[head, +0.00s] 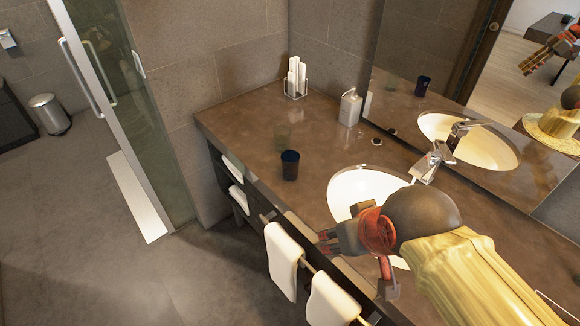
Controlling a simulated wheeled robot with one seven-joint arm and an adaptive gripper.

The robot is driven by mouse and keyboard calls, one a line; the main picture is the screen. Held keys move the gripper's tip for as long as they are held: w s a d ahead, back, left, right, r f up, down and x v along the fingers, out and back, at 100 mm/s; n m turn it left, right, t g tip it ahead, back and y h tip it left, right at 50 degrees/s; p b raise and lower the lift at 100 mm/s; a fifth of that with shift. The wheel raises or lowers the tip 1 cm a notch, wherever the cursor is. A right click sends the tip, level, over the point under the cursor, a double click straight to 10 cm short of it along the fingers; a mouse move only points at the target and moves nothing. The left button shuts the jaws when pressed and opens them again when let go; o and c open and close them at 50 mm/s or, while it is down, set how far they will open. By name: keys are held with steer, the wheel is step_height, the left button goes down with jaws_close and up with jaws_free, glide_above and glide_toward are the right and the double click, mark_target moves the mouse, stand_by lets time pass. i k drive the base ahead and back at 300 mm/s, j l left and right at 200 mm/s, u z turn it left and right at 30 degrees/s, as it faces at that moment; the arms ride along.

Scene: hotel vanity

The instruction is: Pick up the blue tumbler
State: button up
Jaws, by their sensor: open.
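The blue tumbler (290,166) stands upright on the brown vanity counter (236,117), left of the sink. It is dark blue and its open top faces up. My gripper (352,262) is over the counter's front edge by the sink, to the right of the tumbler and nearer to me. It is open, apart from the tumbler, with nothing seen between its fingers. My arm hides part of the sink and the right end of the counter.
A soap dispenser (350,107), a holder with white rolls (295,78) and the faucet (432,160) stand farther back. The sink (350,187) is right of the tumbler. White towels (281,262) hang in front.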

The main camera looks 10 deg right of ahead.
mark_target(290, 158)
steer(key=i+j+z, duration=0.25)
steer(key=j+z, duration=0.2)
steer(key=j, duration=0.3)
steer(key=i+j+z, duration=0.1)
steer(key=j+z, duration=0.15)
steer(key=j, duration=0.15)
steer(key=j+z, duration=0.25)
steer(key=j, duration=0.2)
